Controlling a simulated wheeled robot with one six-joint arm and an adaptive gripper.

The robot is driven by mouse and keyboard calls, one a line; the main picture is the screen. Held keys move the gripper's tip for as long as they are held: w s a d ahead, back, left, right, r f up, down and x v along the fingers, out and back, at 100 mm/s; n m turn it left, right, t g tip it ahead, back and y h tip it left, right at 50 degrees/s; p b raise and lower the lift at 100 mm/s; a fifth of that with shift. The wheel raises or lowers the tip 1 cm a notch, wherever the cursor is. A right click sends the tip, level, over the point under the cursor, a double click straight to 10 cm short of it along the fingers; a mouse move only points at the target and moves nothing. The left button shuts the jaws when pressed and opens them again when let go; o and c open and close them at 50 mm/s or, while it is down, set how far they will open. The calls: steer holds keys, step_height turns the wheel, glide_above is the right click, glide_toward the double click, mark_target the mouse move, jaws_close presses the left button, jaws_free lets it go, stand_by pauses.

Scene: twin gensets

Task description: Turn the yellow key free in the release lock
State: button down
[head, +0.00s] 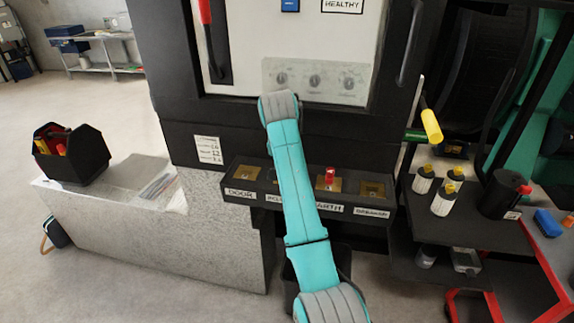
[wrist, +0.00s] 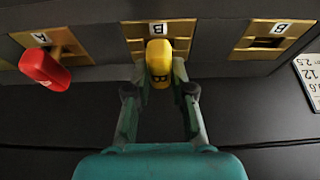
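The yellow key (wrist: 158,62), marked with a dark letter, sits in the middle brass lock plate (wrist: 130,30) in the wrist view. My gripper (wrist: 159,75) has a finger on each side of the key's head and looks closed on it. In the head view my arm reaches down over the lock panel (head: 245,195) and hides the key, the fingers and most of the release lock. The part of the label left of my arm is only partly readable.
A red key (wrist: 45,70) stands in the neighbouring lock, and also shows right of my arm in the head view (head: 329,176). The lock on the other side (wrist: 265,42) is empty. A yellow-ended handle (head: 431,125) sticks out at right, above a dark shelf with bottles (head: 447,200).

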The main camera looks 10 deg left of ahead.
steer(key=n+y, duration=0.1)
steer(key=n, duration=0.3)
steer(key=shift+y, duration=0.4)
steer(key=n, duration=0.2)
steer(key=n+g+y, duration=0.1)
steer(key=n, duration=0.2)
steer(key=shift+y, duration=0.3)
steer(key=n+g, duration=0.1)
steer(key=n, duration=0.1)
steer(key=n+y, duration=0.1)
steer(key=n, duration=0.1)
steer(key=shift+n+g, duration=0.4)
steer(key=n+g, duration=0.1)
steer(key=n, duration=0.3)
steer(key=shift+n+g, duration=0.3)
steer(key=shift+g, duration=0.1)
steer(key=c, duration=0.9)
jaws_free()
steer(key=shift+c, duration=0.2)
